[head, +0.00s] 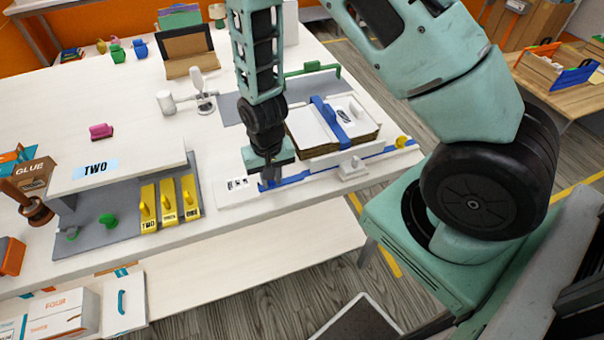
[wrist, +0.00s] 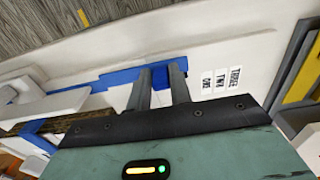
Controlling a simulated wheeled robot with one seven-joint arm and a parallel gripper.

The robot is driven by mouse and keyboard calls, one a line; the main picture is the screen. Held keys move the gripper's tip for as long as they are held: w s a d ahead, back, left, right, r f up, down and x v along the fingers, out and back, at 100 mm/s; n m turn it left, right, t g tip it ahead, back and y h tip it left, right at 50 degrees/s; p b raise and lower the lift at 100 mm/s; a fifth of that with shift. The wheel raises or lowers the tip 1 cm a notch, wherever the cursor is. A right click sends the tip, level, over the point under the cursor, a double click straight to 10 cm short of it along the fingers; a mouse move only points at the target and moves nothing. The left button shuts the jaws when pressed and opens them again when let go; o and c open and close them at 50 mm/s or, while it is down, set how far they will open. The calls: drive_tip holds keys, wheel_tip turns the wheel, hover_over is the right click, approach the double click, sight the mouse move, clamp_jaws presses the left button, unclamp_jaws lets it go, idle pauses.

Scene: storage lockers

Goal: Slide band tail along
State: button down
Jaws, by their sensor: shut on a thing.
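A blue band lies along a white base strip, and its tail (head: 292,179) reaches left to my gripper (head: 268,180). The band also loops over a stack of cardboard with a white top (head: 307,128). In the wrist view, the blue tail (wrist: 118,80) runs to the fingers of my gripper (wrist: 164,74). My gripper is shut on the tail's left end, low over the base strip. The exact grip is partly hidden by the fingers. A white label marked ONE, TWO, THREE (wrist: 221,82) lies just beyond the fingers.
A white block (head: 352,169) stands on the strip before the stack. Several yellow labelled pieces (head: 170,203) stand on a grey board to the left. A white raised shelf marked TWO (head: 118,168) is further left. The table's front edge is close to the strip.

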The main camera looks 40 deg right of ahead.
drive_tip(key=shift+s+d+f, duration=0.1)
drive_tip(key=shift+s+f, duration=0.15)
drive_tip(key=shift+f, duration=0.2)
drive_tip(key=c, duration=1.6)
unclamp_jaws()
drive_tip(key=shift+c, duration=0.2)
drive_tip(key=shift+w+r+p, duration=0.2)
drive_tip(key=shift+r+p, duration=2)
drive_tip(key=shift+r, duration=0.5)
